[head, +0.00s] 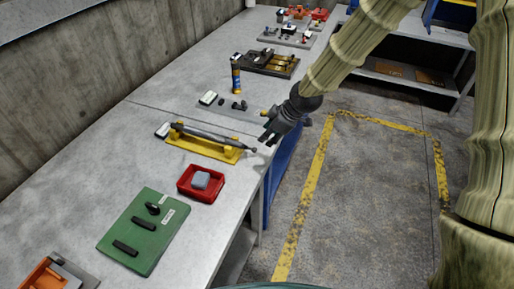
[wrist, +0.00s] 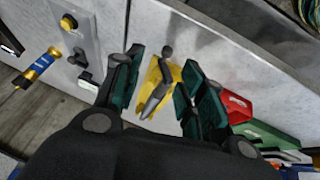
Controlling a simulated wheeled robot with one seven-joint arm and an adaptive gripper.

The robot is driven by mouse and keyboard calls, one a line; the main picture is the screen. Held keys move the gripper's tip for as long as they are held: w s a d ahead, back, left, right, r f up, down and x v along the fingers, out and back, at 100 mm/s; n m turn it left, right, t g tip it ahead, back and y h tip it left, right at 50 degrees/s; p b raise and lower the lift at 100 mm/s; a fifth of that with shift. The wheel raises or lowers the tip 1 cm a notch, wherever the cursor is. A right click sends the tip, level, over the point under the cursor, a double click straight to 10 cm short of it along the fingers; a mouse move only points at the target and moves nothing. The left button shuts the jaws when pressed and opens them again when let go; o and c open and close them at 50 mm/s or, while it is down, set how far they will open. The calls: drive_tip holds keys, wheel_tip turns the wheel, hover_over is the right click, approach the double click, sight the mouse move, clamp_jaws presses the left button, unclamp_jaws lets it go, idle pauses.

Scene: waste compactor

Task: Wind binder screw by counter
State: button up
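The binder, a grey rod (head: 205,133) with a ball-ended handle, lies along a yellow cradle (head: 203,151) on the bench. Its ball end (head: 253,150) points toward the bench's front edge. A small pale box (head: 163,130), perhaps the counter, is at the far end; I cannot read it. My gripper (head: 269,139) is above the front edge, close to the ball end. In the wrist view my gripper (wrist: 163,60) is open, with green-padded fingers apart. The ball (wrist: 168,50), rod (wrist: 154,98) and yellow cradle (wrist: 172,76) show between them, with nothing visibly gripped.
A red tray (head: 185,192) with a grey block and a green board (head: 128,239) lie nearer. The concrete wall (head: 80,75) borders the bench's left side.

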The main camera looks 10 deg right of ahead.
sight(256, 149)
drive_tip(key=shift+g+h, duration=0.3)
drive_tip(key=shift+s+a+p+x, duration=0.15)
drive_tip(key=shift+p+x, duration=0.4)
drive_tip(key=shift+x, duration=1.1)
drive_tip(key=shift+s+a+p+x, duration=0.1)
drive_tip(key=shift+a+p+x, duration=0.35)
drive_tip(key=shift+x, duration=1.2)
drive_tip(key=shift+s+a+p+x, duration=0.1)
drive_tip(key=shift+p+x, duration=0.55)
drive_tip(key=shift+x, duration=1)
drive_tip(key=shift+c, duration=0.5)
clamp_jaws()
